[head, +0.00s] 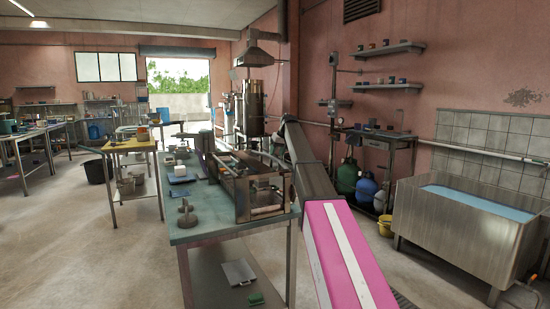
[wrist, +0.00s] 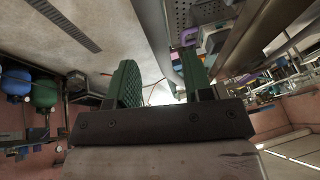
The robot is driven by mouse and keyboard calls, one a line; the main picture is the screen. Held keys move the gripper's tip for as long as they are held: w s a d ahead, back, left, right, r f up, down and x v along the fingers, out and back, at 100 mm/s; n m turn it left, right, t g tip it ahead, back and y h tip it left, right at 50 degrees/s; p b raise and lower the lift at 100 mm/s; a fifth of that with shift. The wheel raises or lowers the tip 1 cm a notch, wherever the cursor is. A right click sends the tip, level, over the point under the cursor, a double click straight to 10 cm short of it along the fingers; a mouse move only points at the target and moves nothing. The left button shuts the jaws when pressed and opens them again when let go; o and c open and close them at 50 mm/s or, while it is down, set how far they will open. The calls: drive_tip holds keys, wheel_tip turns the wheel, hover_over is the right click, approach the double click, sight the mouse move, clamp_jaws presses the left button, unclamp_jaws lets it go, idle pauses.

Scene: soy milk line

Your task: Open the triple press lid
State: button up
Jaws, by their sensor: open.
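The press (head: 262,196) is a long metal and brown frame on the green-topped table (head: 190,235) in the head view. Its near end is an open frame with rods and clear or dark panels. I cannot make out the lid's edge or handle, and its top looks flat and closed. My gripper (wrist: 160,72) has two green ridged fingers, spread apart with nothing between them in the wrist view. In the head view my pink and grey arm reaches past the right side of the press. There I cannot make out the fingers.
A steel tub of water (head: 465,225) stands at the right. Green and blue jugs (head: 347,177) stand by the back wall.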

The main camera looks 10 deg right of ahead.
drive_tip(key=shift+x, duration=1.55)
clamp_jaws()
drive_tip(key=shift+r, duration=0.15)
